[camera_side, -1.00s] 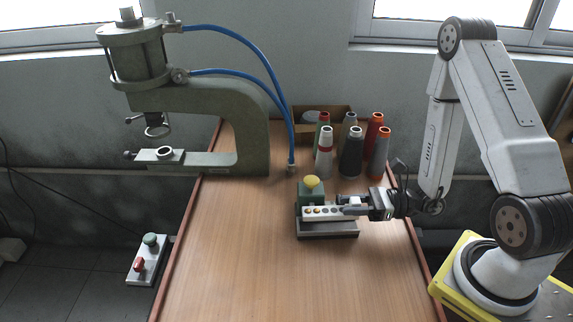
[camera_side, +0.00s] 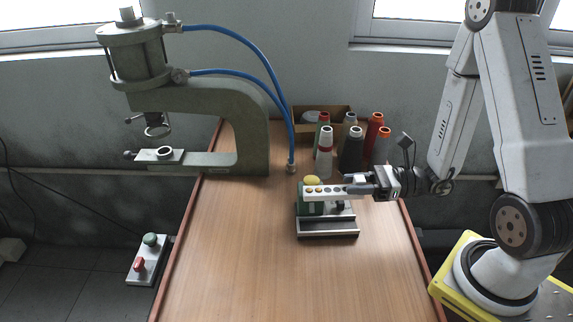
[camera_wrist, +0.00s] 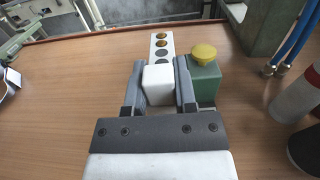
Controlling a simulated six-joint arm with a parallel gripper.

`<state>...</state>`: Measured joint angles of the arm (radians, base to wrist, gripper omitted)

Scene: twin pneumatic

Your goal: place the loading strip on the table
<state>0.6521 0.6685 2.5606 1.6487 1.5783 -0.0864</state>
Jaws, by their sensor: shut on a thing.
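The loading strip (camera_side: 323,191) is a white bar with a row of round holes, some filled with brass-coloured pieces. It also shows in the wrist view (camera_wrist: 162,44), pointing away from me. My gripper (camera_side: 358,187) is shut on the strip's right end, a white block (camera_wrist: 158,84) between its two fingers. The strip is held roughly level above a dark base fixture (camera_side: 328,227) on the table (camera_side: 260,270). A green box with a yellow button (camera_side: 312,181) stands behind the strip, partly hidden by it.
A green pneumatic press (camera_side: 250,125) stands at the back left with blue hoses. Several thread cones (camera_side: 351,148) and a cardboard box (camera_side: 340,112) stand at the back right. A two-button control box (camera_side: 147,260) sits off the table's left edge. The front table is clear.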

